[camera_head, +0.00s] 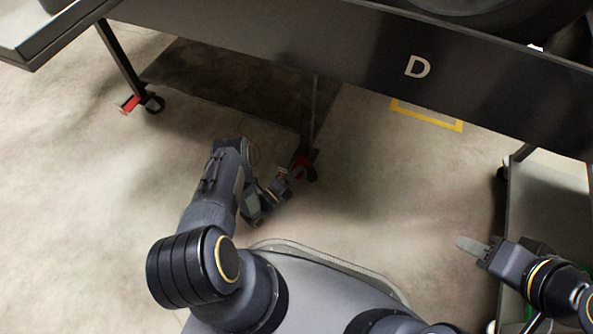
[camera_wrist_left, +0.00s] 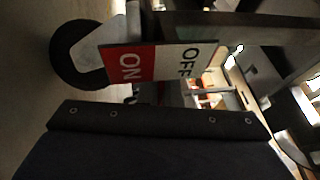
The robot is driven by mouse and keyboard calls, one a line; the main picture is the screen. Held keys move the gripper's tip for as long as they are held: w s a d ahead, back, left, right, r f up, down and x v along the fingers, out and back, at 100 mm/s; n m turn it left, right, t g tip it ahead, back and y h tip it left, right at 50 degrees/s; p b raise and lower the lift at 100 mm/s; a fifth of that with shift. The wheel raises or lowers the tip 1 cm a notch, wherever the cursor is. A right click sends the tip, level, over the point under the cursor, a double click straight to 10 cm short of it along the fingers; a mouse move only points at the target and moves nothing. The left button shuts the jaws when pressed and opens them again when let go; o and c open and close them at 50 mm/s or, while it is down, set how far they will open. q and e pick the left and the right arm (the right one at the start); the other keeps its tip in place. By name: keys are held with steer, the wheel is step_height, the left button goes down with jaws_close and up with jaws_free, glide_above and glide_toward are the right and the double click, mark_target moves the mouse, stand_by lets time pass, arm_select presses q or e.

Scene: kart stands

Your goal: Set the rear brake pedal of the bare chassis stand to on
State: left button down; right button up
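A dark stand (camera_head: 330,35) with a white letter D spans the top of the head view; I cannot tell whether it is the bare chassis stand. A red brake pedal (camera_head: 300,162) is at the foot of its middle leg. My left gripper (camera_head: 284,182) is low beside this pedal; contact is unclear. In the left wrist view, the pedal plate has a red ON half (camera_wrist_left: 128,64) near the wheel (camera_wrist_left: 75,55) and a white OFF half (camera_wrist_left: 185,60). Its tilt is unclear. My left fingers are not clear. My right gripper (camera_head: 468,245) is far right, seemingly empty, its opening unclear.
Another caster with a red pedal (camera_head: 130,104) stands at the left leg. A yellow floor marking (camera_head: 428,117) lies under the stand. The floor between my grippers is clear.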

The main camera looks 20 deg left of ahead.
arm_select(q)
steer(key=shift+f, duration=0.2)
steer(key=c, duration=1.6)
jaws_free()
steer(key=p+v, duration=0.2)
steer(key=v, duration=0.6)
steer(key=shift+f, duration=0.2)
steer(key=shift+w, duration=0.1)
